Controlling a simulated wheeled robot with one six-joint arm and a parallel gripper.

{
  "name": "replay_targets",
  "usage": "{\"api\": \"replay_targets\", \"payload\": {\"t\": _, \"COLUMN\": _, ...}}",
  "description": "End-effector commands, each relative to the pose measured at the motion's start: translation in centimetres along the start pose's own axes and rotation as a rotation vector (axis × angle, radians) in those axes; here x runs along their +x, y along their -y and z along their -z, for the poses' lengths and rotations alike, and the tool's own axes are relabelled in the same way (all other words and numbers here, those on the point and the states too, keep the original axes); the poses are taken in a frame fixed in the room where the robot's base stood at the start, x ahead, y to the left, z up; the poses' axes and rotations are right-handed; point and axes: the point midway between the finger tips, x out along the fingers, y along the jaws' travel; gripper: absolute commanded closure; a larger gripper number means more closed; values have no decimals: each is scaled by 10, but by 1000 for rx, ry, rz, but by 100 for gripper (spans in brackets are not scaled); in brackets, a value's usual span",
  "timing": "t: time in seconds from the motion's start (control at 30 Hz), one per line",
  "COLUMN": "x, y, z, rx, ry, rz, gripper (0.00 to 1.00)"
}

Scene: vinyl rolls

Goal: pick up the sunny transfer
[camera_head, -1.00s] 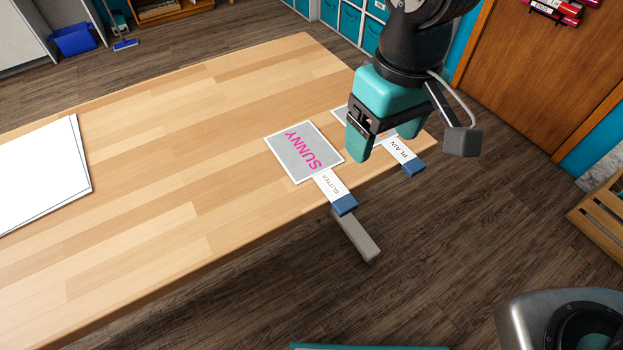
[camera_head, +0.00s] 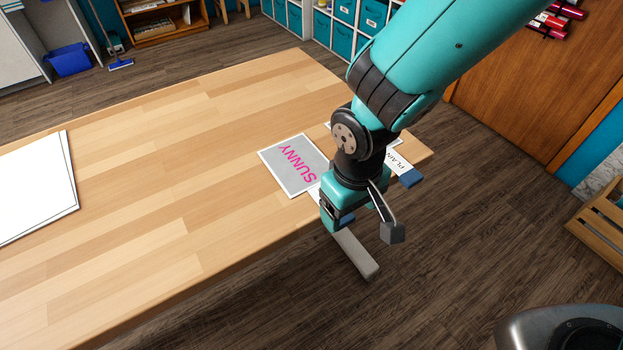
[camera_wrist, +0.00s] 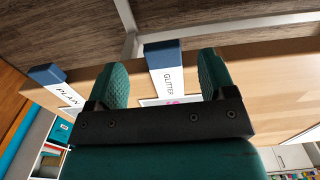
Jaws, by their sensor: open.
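The sunny transfer (camera_head: 292,166) is a grey sheet with a white border and pink SUNNY lettering. It lies flat near the table's front edge. Its white tab, marked GLITTER (camera_wrist: 167,83), has a blue end (camera_wrist: 162,52) that sticks out past the edge. My gripper (camera_wrist: 165,80) is open, with one teal finger on each side of the GLITTER tab and a gap to both. In the head view my gripper (camera_head: 335,214) is at the tab and hides most of it. The plain transfer's tab (camera_head: 397,163) shows to the right, its sheet largely hidden behind my arm.
The wooden table (camera_head: 170,180) is mostly bare. White sheets (camera_head: 35,190) lie at its left. A grey table support (camera_head: 356,254) shows below the front edge. A wooden crate (camera_head: 600,225) stands on the floor at the right.

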Motion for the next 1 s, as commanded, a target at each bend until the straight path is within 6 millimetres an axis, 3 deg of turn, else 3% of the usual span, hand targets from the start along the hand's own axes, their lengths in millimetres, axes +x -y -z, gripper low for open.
{"api": "replay_targets", "payload": {"t": 0.2, "x": 33, "y": 1, "z": 2, "rx": 0, "ry": 3, "rz": 0, "gripper": 23}}
{"api": "replay_targets", "payload": {"t": 0.5, "x": 37, "y": 1, "z": 2, "rx": 0, "ry": 0, "rz": 0, "gripper": 23}}
{"api": "replay_targets", "payload": {"t": 0.73, "x": 37, "y": 1, "z": 2, "rx": 0, "ry": 0, "rz": 0, "gripper": 76}}
{"api": "replay_targets", "payload": {"t": 1.0, "x": 36, "y": 1, "z": 2, "rx": 0, "ry": 0, "rz": 0, "gripper": 77}}
